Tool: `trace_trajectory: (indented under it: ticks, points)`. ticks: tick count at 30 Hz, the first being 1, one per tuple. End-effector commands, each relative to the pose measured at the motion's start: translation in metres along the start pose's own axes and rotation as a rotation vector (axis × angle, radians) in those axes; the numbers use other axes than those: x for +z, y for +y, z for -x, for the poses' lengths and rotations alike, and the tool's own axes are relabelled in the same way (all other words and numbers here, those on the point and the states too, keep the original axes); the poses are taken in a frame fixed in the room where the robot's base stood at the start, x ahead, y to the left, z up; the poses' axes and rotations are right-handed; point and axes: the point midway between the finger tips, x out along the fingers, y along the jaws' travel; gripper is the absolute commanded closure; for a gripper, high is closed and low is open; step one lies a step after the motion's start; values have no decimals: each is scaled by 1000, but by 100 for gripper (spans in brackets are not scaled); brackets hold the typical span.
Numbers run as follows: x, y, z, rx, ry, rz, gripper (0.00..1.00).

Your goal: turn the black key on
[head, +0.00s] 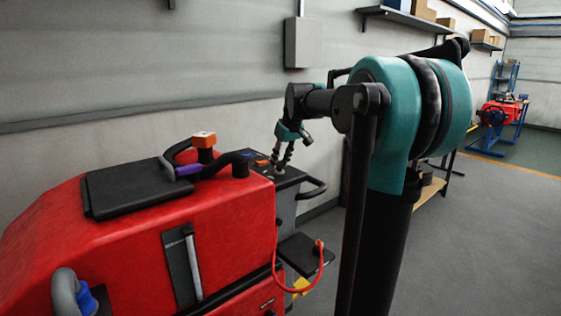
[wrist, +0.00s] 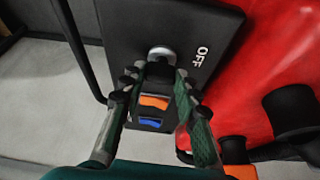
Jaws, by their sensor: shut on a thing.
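The black key (wrist: 159,69) stands in a round silver lock (wrist: 161,52) on the dark control panel (wrist: 125,25) in the wrist view. My gripper (wrist: 157,78) is shut on the key, with one finger at each side of it. The white word OFF (wrist: 200,56) is printed to the right of the lock. In the head view my gripper (head: 284,158) reaches down to the panel (head: 290,178) at the back of the red machine (head: 235,225). The key is too small and covered to make out there.
An orange rocker switch (wrist: 155,102) and a blue one (wrist: 150,121) sit just below the key, between my fingers. A black handle bar (head: 313,188) projects from the panel's right side. Black hoses (head: 215,165) lie on the red body nearby. A grey wall stands behind.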

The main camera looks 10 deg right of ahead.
Motion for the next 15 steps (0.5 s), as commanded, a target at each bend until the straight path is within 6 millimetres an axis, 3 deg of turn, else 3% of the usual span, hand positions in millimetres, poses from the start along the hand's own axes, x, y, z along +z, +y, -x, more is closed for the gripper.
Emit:
trace_trajectory:
  ticks: [15]
  points:
    - [-1,-4,0,163,0,-391,98]
